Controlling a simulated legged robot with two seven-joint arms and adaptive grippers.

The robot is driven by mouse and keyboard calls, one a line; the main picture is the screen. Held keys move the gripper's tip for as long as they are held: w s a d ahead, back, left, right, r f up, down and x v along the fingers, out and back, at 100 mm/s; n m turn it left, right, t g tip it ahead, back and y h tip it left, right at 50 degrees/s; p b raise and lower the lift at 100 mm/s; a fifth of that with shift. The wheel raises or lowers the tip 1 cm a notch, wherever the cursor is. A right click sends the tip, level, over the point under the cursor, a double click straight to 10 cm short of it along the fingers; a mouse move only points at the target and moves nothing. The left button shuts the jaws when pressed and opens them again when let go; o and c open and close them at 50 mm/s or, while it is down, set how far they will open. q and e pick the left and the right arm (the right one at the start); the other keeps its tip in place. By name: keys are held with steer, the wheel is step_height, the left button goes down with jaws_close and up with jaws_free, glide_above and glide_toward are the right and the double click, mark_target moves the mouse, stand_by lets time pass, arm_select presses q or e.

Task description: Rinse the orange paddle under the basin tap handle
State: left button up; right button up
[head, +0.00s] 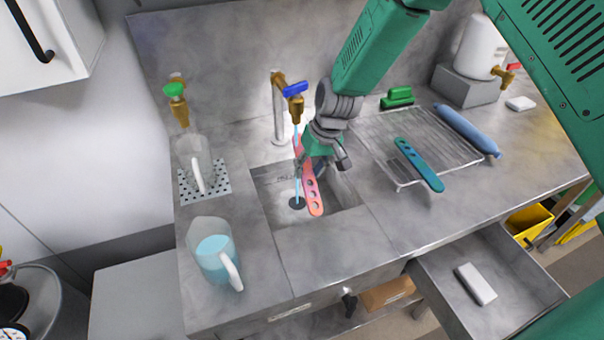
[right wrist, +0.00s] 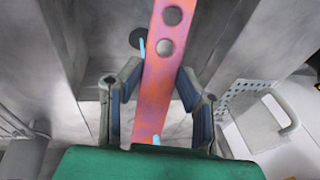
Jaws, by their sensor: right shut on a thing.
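The orange paddle (head: 313,193), pinkish with round holes, hangs over the sink basin (head: 350,194). My right gripper (head: 307,165) is shut on it; in the right wrist view the paddle (right wrist: 158,85) stands between the two fingers. The basin tap (head: 296,108) is brass on a grey post, and its blue handle (head: 295,89) points sideways. A thin blue water stream (head: 297,138) runs from the spout down to the basin, at the paddle. Light-blue bits of water show by the paddle in the right wrist view (right wrist: 142,50). My left gripper is out of view.
A wire rack (head: 372,133) with a teal paddle (head: 419,165) and a blue roll (head: 467,130) is right of the basin. A jug of blue liquid (head: 213,262) and an empty jug (head: 190,150) stand left. An open drawer (head: 450,265) juts out at front right.

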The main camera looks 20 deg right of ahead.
steer(key=shift+a, duration=0.1)
stand_by(0.3)
steer(key=shift+s+a, duration=0.2)
steer(key=shift+a, duration=0.25)
steer(key=shift+d, duration=0.15)
steer(key=shift+w+d+p, duration=0.25)
steer(key=shift+d+p, duration=0.05)
steer(key=shift+d, duration=0.2)
steer(key=shift+s+a, duration=0.1)
steer(key=shift+a, duration=0.1)
steer(key=shift+s+a, duration=0.15)
steer(key=shift+a, duration=0.25)
steer(key=shift+d, duration=0.1)
steer(key=shift+w+d+p, duration=0.2)
steer(key=shift+d+p, duration=0.1)
steer(key=shift+d, duration=0.2)
